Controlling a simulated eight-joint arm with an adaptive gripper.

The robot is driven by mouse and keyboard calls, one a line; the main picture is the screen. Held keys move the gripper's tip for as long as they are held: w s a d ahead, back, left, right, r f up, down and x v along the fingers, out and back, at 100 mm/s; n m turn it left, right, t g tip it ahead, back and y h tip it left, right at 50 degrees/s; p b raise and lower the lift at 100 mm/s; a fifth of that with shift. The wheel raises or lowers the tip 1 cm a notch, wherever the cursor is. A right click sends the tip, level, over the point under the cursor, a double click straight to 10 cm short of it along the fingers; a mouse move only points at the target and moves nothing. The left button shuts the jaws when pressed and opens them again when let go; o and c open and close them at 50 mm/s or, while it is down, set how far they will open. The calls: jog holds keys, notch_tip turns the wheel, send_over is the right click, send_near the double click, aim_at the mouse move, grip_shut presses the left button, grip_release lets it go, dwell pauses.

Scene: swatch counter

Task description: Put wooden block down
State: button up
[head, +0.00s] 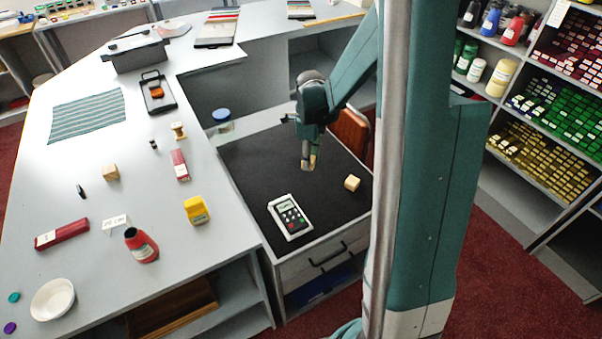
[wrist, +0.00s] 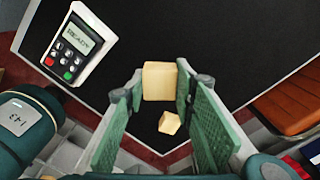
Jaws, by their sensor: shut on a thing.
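My gripper (head: 310,163) hangs over the dark mat (head: 255,160), its fingers pointing down. In the wrist view its green-padded fingers (wrist: 160,90) are shut on a pale wooden block (wrist: 159,80) at the tips. In the head view only a small tan part of this block (head: 313,161) shows. It looks much larger in the wrist view than a second wooden block (wrist: 169,122), so it appears to be held above the mat. That second block (head: 352,183) lies on the mat to the right of my gripper.
A card terminal (head: 290,217) lies on the mat at front left; the wrist view also shows it (wrist: 80,43). A jar with a blue lid (head: 222,118) stands by the mat's far left corner. An orange chair (head: 351,132) is behind. Much of the mat's middle is bare.

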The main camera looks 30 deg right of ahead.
jog(key=b, duration=0.1)
send_over(308, 183)
jog(key=shift+f, duration=3.05)
jog(key=shift+f+b, duration=0.35)
jog(key=shift+f, duration=1.5)
jog(key=shift+f, duration=0.15)
jog(key=o, duration=0.9)
jog(key=shift+c, duration=0.2)
jog(key=shift+r+p, duration=0.95)
jog(key=shift+r, duration=5.2)
